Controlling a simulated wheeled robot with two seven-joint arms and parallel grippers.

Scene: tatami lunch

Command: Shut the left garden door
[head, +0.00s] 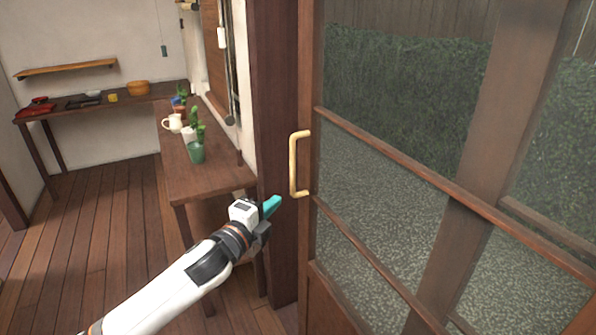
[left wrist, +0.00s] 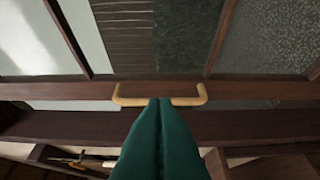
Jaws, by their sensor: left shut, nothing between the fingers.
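The garden door (head: 312,245) is a brown wood frame with glass panes, filling the right of the head view. Its pale yellow bar handle (head: 294,165) is upright on the left stile. In the left wrist view the handle (left wrist: 129,99) lies across the picture, just beyond the fingertips. My left gripper (head: 272,206), with teal fingers, is shut and empty, to the left of and a little below the handle in the head view. Its fingertips (left wrist: 160,101) overlap the handle's middle in the wrist view; I cannot tell whether they touch it. My right gripper is not in view.
A dark wooden post (head: 275,120) stands left of the door. A wooden bench (head: 212,182) with a green pot (head: 196,151) and a white jug (head: 172,123) runs behind my left arm. A hedge (head: 400,95) and gravel show through the glass. The floor at left is clear.

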